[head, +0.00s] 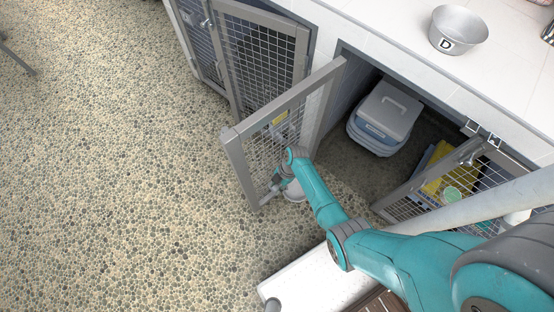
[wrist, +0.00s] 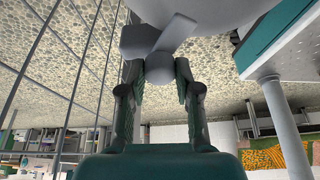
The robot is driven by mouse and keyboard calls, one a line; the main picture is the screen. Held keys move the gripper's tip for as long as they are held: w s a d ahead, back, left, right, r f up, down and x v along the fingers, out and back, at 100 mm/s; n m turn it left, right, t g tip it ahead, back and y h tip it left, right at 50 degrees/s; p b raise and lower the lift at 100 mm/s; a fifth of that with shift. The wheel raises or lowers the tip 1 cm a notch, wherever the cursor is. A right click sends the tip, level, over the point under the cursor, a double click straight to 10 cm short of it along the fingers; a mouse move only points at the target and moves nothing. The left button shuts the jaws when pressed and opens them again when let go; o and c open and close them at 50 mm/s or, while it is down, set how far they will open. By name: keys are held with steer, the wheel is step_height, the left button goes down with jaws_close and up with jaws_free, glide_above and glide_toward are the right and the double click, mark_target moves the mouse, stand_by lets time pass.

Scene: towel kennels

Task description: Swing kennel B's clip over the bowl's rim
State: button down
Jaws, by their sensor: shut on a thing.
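An open mesh kennel door (head: 235,160) stands swung out over the floor. A pale grey bowl (head: 294,191) is low at the door's mesh, partly hidden by my arm; its curved side fills the top of the wrist view (wrist: 215,14). My gripper (head: 277,184) is beside the bowl at the mesh. In the wrist view my gripper (wrist: 160,72) is shut on the small grey clip (wrist: 174,36), whose flat lever slants up towards the bowl. I cannot tell whether the clip lies over the rim. No letter B is readable on the door.
A yellow tag (head: 280,118) hangs on the open door. A lidded blue-and-white carrier (head: 383,117) sits inside the open kennel. Another mesh door (head: 425,190) stands at the right. A metal bowl marked D (head: 460,28) stands on the counter.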

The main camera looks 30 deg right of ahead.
steer(key=c, duration=0.8)
jaws_free()
